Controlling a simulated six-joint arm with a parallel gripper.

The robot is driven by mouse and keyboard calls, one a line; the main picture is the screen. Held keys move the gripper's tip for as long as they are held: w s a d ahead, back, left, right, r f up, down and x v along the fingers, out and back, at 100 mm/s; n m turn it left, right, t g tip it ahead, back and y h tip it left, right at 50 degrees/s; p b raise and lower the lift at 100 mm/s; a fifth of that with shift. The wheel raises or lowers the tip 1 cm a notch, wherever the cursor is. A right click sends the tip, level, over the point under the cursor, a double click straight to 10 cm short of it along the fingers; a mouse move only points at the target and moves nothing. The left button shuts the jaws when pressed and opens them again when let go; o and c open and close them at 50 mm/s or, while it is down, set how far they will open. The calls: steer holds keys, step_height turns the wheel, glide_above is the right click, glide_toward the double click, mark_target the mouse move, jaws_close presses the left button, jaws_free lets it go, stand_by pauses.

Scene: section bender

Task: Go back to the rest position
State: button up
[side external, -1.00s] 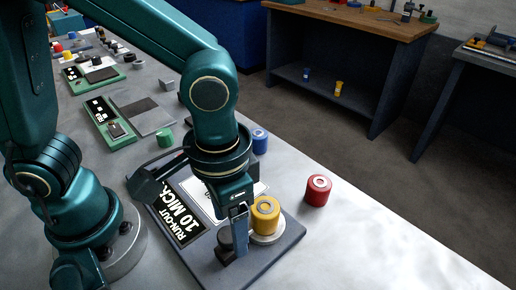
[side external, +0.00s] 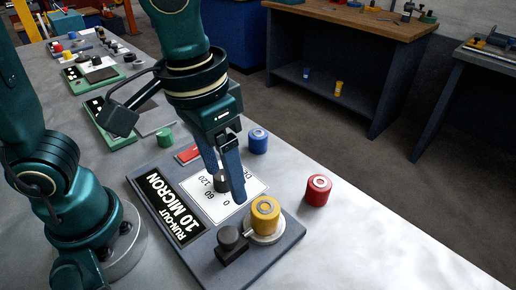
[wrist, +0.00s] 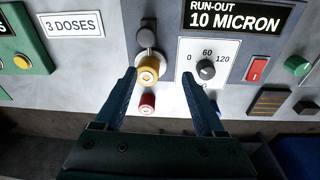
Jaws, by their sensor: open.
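My gripper (side external: 226,188) is open and empty, raised above the grey instrument panel (side external: 281,247), with its fingers in front of the dial (side external: 250,184) in the side view. In the wrist view my gripper (wrist: 158,72) has its two fingers spread wide apart. The yellow cylinder (side external: 265,215) stands upright on a pale round seat at the panel's front end, clear of the fingers; it also shows in the wrist view (wrist: 149,72). A dark post (side external: 229,238) stands beside it.
A red cylinder (side external: 318,190), a blue one (side external: 258,141) and a green one (side external: 165,137) stand on the bench around the panel. A red switch (side external: 188,154) is on the panel. Green-based devices (side external: 112,136) lie further back. The bench's right front is clear.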

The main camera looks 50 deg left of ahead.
steer(key=s+a+r+n+t, duration=0.1)
steer(key=a+t, duration=0.3)
steer(key=a, duration=0.5)
steer(key=shift+s+a+t+y, duration=0.3)
steer(key=shift+s+a, duration=0.05)
steer(key=shift+s, duration=0.15)
